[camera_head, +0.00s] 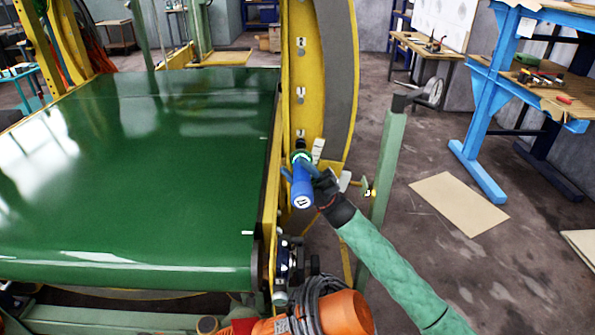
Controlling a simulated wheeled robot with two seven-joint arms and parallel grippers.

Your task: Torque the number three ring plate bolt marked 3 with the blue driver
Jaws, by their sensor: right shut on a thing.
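The blue driver (302,190) is at the yellow ring plate (301,70), with its dark nose pointing away from me toward the plate. A green band circles the driver near its nose. My right gripper (318,182) comes in from the right in a green sleeve and is shut on the driver. Several bolts run up the plate, among them one high up (300,45) and one lower (300,95). The lowest visible one (300,133) is just above the driver's nose. I cannot tell whether the nose touches a bolt, and I cannot read a 3. My left gripper is not in view.
A green conveyor belt (130,160) fills the left side beside the ring. A green post (388,150) stands close to my right arm. An orange unit with coiled cable (345,312) sits at the bottom.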

